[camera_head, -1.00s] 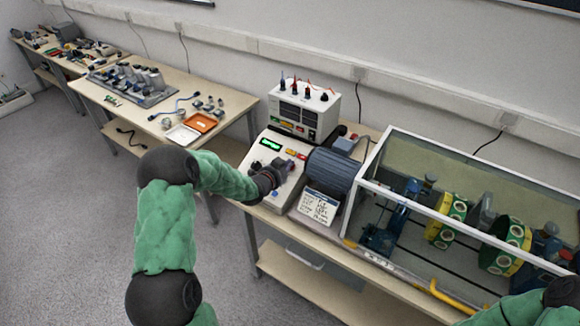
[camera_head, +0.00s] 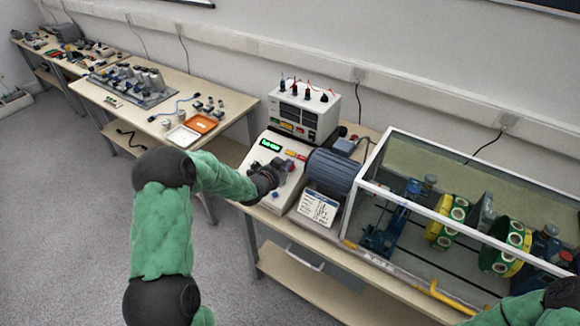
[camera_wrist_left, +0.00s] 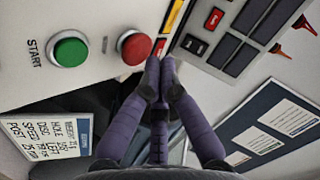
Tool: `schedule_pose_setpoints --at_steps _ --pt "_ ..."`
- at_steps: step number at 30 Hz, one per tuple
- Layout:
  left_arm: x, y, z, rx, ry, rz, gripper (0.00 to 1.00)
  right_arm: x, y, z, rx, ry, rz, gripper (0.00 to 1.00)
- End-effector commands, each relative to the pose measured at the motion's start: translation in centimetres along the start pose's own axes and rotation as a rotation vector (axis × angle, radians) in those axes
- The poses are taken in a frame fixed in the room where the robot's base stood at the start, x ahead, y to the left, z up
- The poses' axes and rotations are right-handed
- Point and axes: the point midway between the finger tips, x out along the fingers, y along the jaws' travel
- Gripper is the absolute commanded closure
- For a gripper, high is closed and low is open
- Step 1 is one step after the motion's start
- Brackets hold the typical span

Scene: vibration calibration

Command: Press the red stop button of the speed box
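The speed box (camera_head: 287,190) is a pale sloped box with a lit green display (camera_head: 270,145), standing on the bench left of the blue motor. In the left wrist view the round red button (camera_wrist_left: 134,47) sits beside a green button (camera_wrist_left: 70,50) marked START. My left gripper (camera_head: 276,174) is over the box front in the head view. In the left wrist view its purple fingers (camera_wrist_left: 160,72) have their tips together, with nothing seen between them, just below and right of the red button. I cannot tell if they touch it. My right gripper is out of view.
A blue motor (camera_head: 333,172) and a white text card (camera_head: 317,207) stand close right of the box. A white instrument with plugs (camera_head: 305,110) stands behind. A glass-walled rotor case (camera_head: 400,150) fills the bench's right side. Another table (camera_head: 165,100) stands left.

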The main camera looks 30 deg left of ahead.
Motion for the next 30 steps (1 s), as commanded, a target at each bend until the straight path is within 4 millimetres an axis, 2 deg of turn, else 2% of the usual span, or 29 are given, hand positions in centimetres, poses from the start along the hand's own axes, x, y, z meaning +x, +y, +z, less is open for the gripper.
schedule_pose_setpoints --at_steps 14,30 --pt "-0.4 -0.3 -0.3 0.000 0.000 -0.001 1.00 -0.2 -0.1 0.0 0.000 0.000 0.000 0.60" --pt "-3.4 -2.6 -2.6 0.000 0.000 0.000 1.00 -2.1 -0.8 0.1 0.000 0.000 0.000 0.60"
